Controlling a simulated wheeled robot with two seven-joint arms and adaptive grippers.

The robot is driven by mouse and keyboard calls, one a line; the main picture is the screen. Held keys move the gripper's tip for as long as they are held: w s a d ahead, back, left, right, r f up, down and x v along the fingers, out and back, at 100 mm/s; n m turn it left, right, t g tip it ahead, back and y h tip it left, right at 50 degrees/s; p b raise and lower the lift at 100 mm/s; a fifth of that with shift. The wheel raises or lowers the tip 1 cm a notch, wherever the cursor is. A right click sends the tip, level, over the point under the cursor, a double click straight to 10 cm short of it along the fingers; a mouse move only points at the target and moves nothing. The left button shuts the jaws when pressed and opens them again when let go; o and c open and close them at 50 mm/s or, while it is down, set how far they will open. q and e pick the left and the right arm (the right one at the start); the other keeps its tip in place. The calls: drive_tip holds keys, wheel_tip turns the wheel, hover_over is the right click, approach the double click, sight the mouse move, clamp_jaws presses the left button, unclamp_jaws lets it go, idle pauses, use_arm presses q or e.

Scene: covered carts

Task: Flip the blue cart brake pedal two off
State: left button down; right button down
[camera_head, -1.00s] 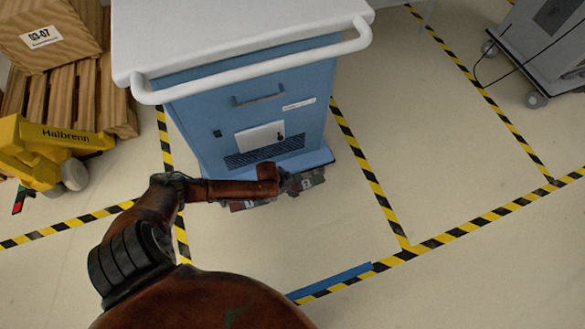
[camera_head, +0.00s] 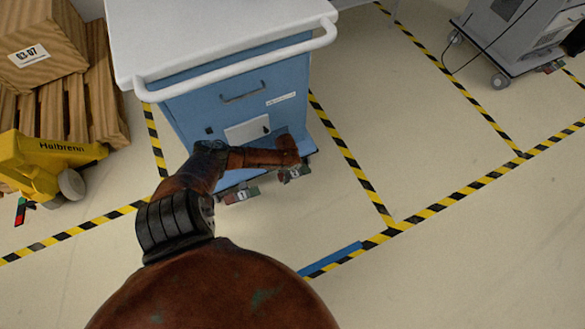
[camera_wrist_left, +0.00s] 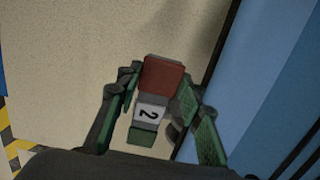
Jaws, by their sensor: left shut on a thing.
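The blue cart (camera_head: 240,105) stands ahead with a white top and rail. Pedal one (camera_head: 238,195) shows under its front edge at the left, and brake pedal two (camera_head: 297,173) at the right. In the left wrist view, pedal two (camera_wrist_left: 149,112) has a red end, a white label reading 2 and a green end. My left gripper (camera_head: 286,174) is at pedal two, partly hidden by my own arm. In the wrist view its fingers (camera_wrist_left: 160,105) lie on both sides of the pedal, shut on it. My right gripper is not in view.
A yellow pallet jack (camera_head: 45,165) and wooden crates (camera_head: 40,45) stand at the left. A grey cart (camera_head: 510,35) with wheels is at the upper right. Black-and-yellow tape (camera_head: 350,165) marks the floor. The floor right of the blue cart is clear.

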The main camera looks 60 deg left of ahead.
use_arm(q)
drive_tip(key=c, duration=1.3)
unclamp_jaws()
drive_tip(key=shift+r, duration=0.15)
drive_tip(key=r, duration=1.1)
drive_tip(key=shift+w+r, duration=0.35)
drive_tip(key=shift+w, duration=0.05)
